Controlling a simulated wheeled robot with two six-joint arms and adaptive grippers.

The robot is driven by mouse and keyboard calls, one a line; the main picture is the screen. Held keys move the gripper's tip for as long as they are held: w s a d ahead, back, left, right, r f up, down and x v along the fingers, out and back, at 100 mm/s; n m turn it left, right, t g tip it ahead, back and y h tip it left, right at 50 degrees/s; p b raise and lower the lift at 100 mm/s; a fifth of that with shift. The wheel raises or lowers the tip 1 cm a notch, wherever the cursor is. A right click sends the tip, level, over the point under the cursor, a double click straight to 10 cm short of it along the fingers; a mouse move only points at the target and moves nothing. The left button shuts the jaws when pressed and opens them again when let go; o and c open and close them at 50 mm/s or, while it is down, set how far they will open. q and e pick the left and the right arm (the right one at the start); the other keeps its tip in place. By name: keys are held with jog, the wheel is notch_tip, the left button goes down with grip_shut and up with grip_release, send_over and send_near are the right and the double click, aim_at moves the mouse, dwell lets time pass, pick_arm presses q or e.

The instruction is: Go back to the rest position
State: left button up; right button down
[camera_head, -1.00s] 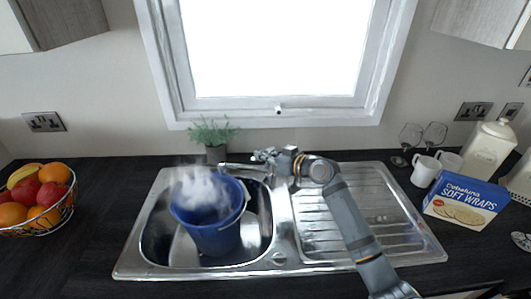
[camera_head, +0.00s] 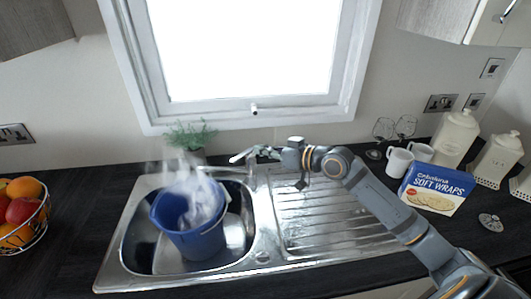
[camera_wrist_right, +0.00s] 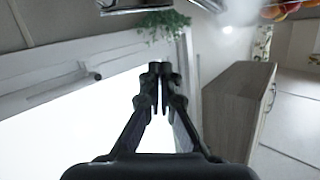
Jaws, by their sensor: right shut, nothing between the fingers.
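My right arm comes in from the lower right in the head view and reaches across the drainer. Its gripper (camera_head: 266,152) is by the tap, in front of the window, and is small there. In the right wrist view the gripper's two dark fingers (camera_wrist_right: 160,84) are together with nothing between them. My left gripper is not in view.
A blue bucket (camera_head: 191,240) with steam rising stands in the sink (camera_head: 262,258). A plant (camera_head: 190,135) is behind the sink. A fruit basket (camera_head: 44,222) is left.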

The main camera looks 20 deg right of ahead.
jog(key=shift+s+d+r, duration=0.2)
jog(key=shift+s, duration=0.4)
